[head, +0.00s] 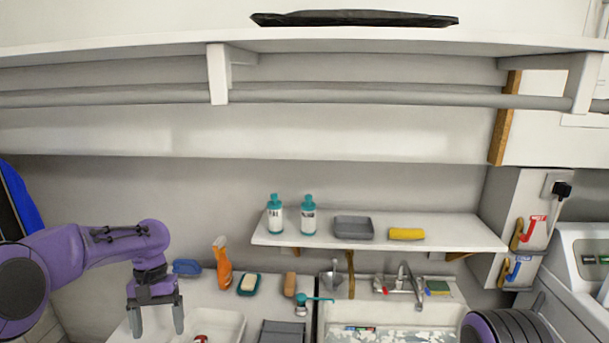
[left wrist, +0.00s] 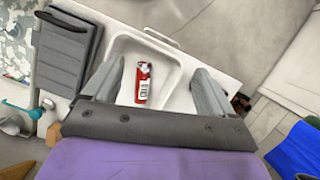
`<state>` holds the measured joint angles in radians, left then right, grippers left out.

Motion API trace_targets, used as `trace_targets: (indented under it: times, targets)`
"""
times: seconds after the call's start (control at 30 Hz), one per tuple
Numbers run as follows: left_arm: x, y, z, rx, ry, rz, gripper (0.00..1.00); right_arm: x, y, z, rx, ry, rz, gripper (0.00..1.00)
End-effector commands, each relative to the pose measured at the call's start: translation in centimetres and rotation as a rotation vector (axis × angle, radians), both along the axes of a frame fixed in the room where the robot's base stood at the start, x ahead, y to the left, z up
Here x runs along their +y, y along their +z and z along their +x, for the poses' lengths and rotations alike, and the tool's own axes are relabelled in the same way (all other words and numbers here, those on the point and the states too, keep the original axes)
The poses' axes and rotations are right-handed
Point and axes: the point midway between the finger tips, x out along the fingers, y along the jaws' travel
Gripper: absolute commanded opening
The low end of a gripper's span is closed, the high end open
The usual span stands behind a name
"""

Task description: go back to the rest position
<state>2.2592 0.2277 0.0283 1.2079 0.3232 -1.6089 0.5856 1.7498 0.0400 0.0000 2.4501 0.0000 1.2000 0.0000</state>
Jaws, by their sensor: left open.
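My left gripper (head: 157,318) hangs pointing down above the white tray on the counter at the lower left of the head view. In the left wrist view its two fingers (left wrist: 155,90) are spread wide with nothing between them. Beyond the fingers a red and white can (left wrist: 143,83) lies in the white tray (left wrist: 176,62). The can's top also shows at the bottom edge of the head view (head: 201,339). My right arm shows only as a purple link at the lower right, and its gripper is out of view.
A shelf (head: 450,232) holds two teal-capped bottles (head: 291,216), a grey tray (head: 354,228) and a yellow roll (head: 406,234). Below stand an orange spray bottle (head: 222,264), a soap dish (head: 249,284) and a sink (head: 440,312) with a tap (head: 408,284). A high shelf runs overhead.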

Motion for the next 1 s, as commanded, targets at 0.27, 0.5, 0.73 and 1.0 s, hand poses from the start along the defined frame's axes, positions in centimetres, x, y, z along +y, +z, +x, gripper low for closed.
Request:
trace_targets:
  times: [0.27, 0.5, 0.73, 1.0]
  targets:
    - [-1.8, -4.5, -0.7, -0.027, 0.046, -0.024, 0.86, 0.0, 0.0, 0.0, 0.000, 0.000, 0.000, 0.40]
    - [-3.8, -10.2, -2.2, -0.071, 0.108, -0.045, 0.86, 0.0, 0.0, 0.0, -0.001, 0.000, -0.001, 0.40]
    - [-6.0, -18.3, -6.2, -0.149, 0.198, -0.042, 0.86, 0.0, 0.0, 0.0, 0.000, 0.000, 0.000, 0.40]
    - [-6.8, -28.3, -18.2, -0.338, 0.329, 0.068, 0.86, 0.0, 0.0, 0.0, 0.000, 0.000, 0.000, 0.40]
